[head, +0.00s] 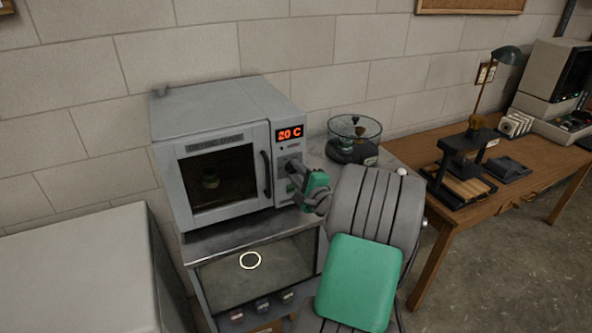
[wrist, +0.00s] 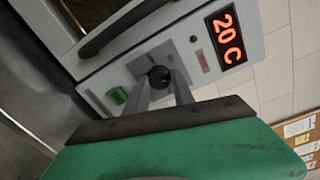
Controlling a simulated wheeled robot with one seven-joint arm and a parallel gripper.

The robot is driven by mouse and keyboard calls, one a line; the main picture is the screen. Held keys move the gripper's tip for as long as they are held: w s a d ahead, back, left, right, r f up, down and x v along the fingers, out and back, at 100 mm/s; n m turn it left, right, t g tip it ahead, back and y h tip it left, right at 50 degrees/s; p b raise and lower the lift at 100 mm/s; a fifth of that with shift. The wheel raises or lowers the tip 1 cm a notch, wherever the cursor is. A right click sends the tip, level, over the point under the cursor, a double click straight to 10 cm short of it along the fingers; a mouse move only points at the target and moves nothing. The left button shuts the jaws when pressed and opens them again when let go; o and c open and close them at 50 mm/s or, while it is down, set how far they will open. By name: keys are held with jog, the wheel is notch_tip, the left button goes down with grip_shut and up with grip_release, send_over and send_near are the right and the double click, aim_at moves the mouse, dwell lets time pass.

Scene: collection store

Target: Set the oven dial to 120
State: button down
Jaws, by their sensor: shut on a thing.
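The grey oven (head: 195,108) stands on a cabinet against the wall, its door closed. Its red display (head: 290,134) reads 20 C and also shows in the wrist view (wrist: 226,37). The dark round dial (wrist: 159,77) sits on the control panel below the display. My gripper (head: 293,167) reaches the panel from the right. In the wrist view my gripper (wrist: 160,85) has its two fingers on either side of the dial, shut on it. The fingers hide part of the dial, and its scale cannot be read.
A green switch (wrist: 117,95) is beside the dial on the panel. A glass vessel (head: 355,130) stands just right of the oven. A wooden table (head: 490,200) with instruments is further right. A pale cabinet (head: 80,270) is at the lower left.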

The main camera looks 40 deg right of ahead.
jog(key=shift+m, duration=0.3)
jog(key=c, duration=1.1)
grip_release()
jog(key=b+v, duration=0.1)
jog(key=v, duration=0.7)
jog(key=shift+b, duration=0.4)
